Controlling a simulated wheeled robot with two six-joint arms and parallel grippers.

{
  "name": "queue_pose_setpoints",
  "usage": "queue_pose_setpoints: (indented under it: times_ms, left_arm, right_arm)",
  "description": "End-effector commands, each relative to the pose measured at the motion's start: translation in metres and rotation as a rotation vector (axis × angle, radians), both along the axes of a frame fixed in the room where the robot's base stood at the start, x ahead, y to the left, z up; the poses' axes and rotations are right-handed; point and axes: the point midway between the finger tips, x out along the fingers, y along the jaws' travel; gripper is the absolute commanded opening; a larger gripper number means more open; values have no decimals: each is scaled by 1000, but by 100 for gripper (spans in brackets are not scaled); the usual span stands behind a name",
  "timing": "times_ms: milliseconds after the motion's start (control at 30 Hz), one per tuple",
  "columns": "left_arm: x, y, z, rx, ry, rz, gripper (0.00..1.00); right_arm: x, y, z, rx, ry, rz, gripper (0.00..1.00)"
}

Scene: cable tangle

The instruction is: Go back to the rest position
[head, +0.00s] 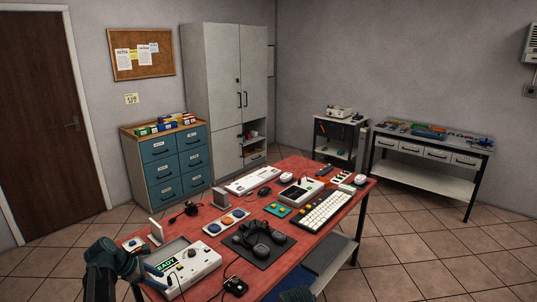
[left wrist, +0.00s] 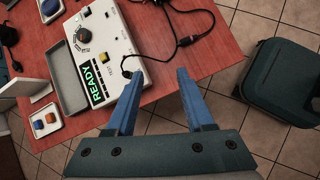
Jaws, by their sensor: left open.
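My left gripper (head: 150,280) is at the near left corner of the red table (head: 190,232), beside the white tester box (head: 203,262) with a green READY display. In the left wrist view my left gripper (left wrist: 158,76) is open, with nothing between its two blue fingers. The fingertips show over the table's edge, close to the tester box (left wrist: 112,30) and a black cable (left wrist: 183,40). I cannot tell their height above the table. My right gripper does not show; only a dark blue part is at the bottom edge of the head view.
A black mat (head: 258,250) with a game controller, a white keyboard (head: 325,211) and several small devices and cables cover the table. A dark green case-like object (left wrist: 285,82) stands on the tiled floor beside it. Drawers (head: 175,165), a cabinet and side tables stand farther back.

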Motion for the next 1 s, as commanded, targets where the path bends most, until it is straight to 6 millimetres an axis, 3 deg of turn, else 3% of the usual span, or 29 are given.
queue_pose_setpoints:
  times_ms: [33,200,400,500,733,1000]
  left_arm:
    - [-9,-44,-5,66,-8,-150,53]
    - [-42,-147,-22,283,-50,-663,53]
    - [-98,-240,-34,491,-115,-1285,53]
    - [-130,-274,-37,572,-145,-1590,53]
    - [-184,-316,-39,691,-194,-2138,53]
    - [-204,-328,-38,726,-209,-2365,53]
  right_arm:
    - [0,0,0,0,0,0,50]
    - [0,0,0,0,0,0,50]
    - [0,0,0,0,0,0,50]
    - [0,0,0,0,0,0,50]
    - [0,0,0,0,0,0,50]
    - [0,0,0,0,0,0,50]
